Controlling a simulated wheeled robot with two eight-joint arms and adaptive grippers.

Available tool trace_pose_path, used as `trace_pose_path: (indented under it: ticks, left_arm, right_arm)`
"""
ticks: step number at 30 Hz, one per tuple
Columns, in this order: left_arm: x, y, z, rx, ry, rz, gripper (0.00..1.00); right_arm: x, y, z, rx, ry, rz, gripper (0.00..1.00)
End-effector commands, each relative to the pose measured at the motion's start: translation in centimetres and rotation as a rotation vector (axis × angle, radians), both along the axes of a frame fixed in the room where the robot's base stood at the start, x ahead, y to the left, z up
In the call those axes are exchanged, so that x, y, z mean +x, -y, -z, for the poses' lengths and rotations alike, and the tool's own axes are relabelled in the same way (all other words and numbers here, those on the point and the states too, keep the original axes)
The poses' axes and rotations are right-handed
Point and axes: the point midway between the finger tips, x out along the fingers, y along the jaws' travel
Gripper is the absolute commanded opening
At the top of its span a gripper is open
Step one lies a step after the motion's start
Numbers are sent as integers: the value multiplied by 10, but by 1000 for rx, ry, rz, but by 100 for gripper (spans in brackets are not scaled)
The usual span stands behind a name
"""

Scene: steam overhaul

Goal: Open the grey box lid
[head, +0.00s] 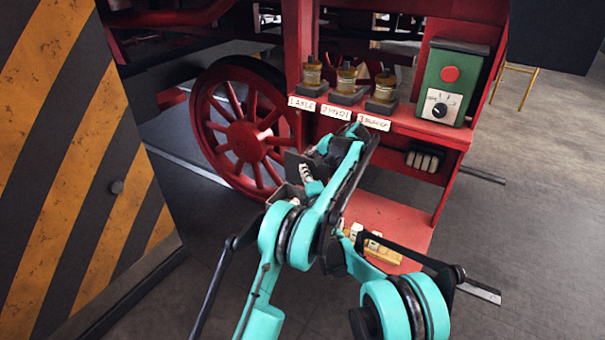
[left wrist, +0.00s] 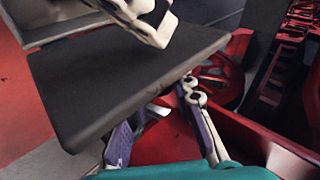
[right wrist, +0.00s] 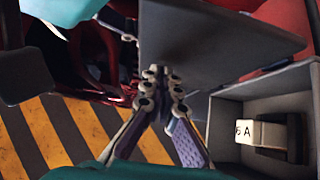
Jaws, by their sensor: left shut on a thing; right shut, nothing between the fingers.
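The grey box (right wrist: 235,110) stands open in the right wrist view, with a pale block marked "6 A" (right wrist: 260,132) inside. Its flat dark grey lid (right wrist: 200,40) is raised over it. The lid also fills the middle of the left wrist view (left wrist: 110,80). My left gripper (left wrist: 160,108) is at the lid's edge and seems shut on it; the lid hides part of its fingers. My right gripper (right wrist: 162,72) is shut and empty, its tips close to the lid's edge; contact is unclear. In the head view my arms partly cover the box (head: 283,193).
A red frame carries several labelled brass oilers (head: 347,80) and a green control box (head: 451,82) with a red button. A red spoked wheel (head: 245,133) is behind the box. A striped panel (head: 75,160) stands at left. Pale blocks (head: 380,251) lie low on red.

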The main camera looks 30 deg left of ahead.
Motion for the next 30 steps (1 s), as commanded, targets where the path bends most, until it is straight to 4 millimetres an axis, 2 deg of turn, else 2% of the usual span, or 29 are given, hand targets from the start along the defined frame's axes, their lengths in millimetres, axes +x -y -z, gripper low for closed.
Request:
trace_pose_path:
  ticks: [3,8,14,15,17,30]
  left_arm:
    - [1,5,2,-6,1,4,0]
    - [1,5,2,-6,-1,3,0]
    - [-1,5,1,-6,-4,-1,0]
    - [-1,4,1,-6,-4,-1,28]
    - [-1,4,1,-6,-4,-1,44]
    - [-1,0,1,-1,-4,-2,44]
  right_arm:
    - [1,0,0,0,0,1,0]
    - [15,2,-1,0,0,1,0]
    - [17,3,-1,-1,-1,6,0]
    - [17,4,-1,-1,-1,6,0]
    - [17,4,-1,-1,-1,7,0]
    - [18,6,-1,-1,0,12,0]
